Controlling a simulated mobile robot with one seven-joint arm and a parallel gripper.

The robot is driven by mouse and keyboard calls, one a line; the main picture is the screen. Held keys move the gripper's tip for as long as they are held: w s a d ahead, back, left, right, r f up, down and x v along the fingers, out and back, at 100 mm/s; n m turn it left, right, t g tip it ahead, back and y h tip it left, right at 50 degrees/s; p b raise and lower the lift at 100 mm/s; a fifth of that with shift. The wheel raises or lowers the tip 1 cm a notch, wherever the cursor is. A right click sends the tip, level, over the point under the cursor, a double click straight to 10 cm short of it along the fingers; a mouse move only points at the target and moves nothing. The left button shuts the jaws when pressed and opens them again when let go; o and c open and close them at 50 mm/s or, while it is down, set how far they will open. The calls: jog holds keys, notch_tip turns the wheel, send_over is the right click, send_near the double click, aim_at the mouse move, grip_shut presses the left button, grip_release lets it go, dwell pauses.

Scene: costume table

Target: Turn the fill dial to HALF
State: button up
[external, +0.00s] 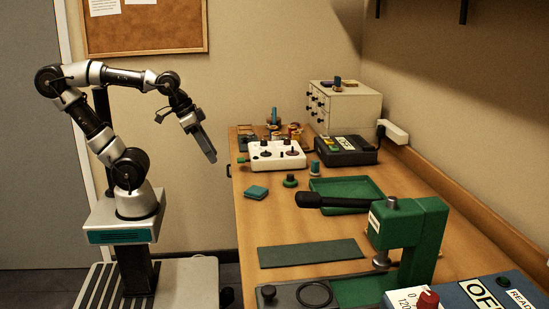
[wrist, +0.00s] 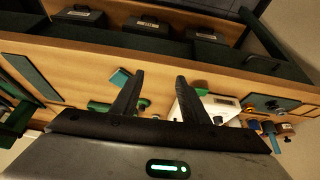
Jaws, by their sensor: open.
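My gripper (external: 211,158) is raised left of the table's far left end in the external view, pointing down and touching nothing. In the wrist view its two fingers (wrist: 159,74) are apart with nothing held between them. A white box with dark knobs (external: 276,155) stands on the table to the right of my gripper; part of it shows behind the right finger in the wrist view (wrist: 213,106). A red knob (external: 428,299) with 0 and 120 beside it sits on a blue unit at the lower right. No FILL or HALF label is readable, so I cannot tell which knob is the fill dial.
A green press (external: 411,236) with a black handle stands in the right foreground. A green tray (external: 346,189), a dark box (external: 346,151), a teal block (external: 256,192) and a drawer cabinet (external: 343,107) are on the table. A green mat (external: 311,253) lies in front.

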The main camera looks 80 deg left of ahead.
jog(key=w+a+r+n+g+p, duration=0.1)
jog(key=w+a+r+p, duration=0.2)
jog(key=w+r+p, duration=0.4)
notch_tip(320, 180, up, 7)
jog(key=n+g+p, duration=0.3)
jog(key=g+p, duration=0.1)
jog(key=p, duration=1.3)
send_over(264, 143)
jog(key=a, duration=0.1)
notch_tip(264, 143, down, 17)
jog(key=shift+a+f, duration=0.1)
jog(key=shift+a, duration=0.05)
grip_shut()
